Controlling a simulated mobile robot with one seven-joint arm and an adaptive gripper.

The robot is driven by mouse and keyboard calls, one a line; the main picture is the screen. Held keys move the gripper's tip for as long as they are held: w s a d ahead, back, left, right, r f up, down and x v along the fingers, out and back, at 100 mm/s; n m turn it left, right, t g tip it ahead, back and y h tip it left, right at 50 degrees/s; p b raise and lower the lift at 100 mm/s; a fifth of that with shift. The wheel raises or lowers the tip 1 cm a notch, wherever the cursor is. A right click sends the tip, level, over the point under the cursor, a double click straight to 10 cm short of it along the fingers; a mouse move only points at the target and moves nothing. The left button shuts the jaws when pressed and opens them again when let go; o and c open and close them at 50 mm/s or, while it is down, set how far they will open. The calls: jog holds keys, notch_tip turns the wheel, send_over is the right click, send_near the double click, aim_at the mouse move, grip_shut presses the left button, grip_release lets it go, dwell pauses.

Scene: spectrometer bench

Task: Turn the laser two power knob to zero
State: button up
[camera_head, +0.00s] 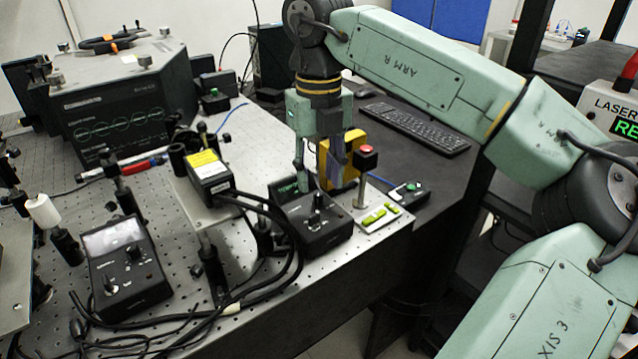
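A black controller box (322,238) with a small green-lit display (288,189) stands near the table's front edge, right of centre. Black knobs (317,202) stick up from its sloped top. A second black controller box (128,283) with a pale display (112,237) and its own knobs stands to the left. I cannot read which one is laser two. My gripper (318,184) points down above the right-hand box, its two fingers apart and nothing seen between them. Its fingertips are just above or beside that box's knobs; I cannot tell whether they touch. The knob's setting is too small to read.
A yellow block (343,158) and a post with a red button (367,151) stand close behind and right of the gripper. A yellow-labelled box (210,174) and thick black cables (285,270) lie to the left. A keyboard (415,125) lies farther back.

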aim_at(319, 193)
notch_tip(319, 193, up, 9)
dwell(0.3)
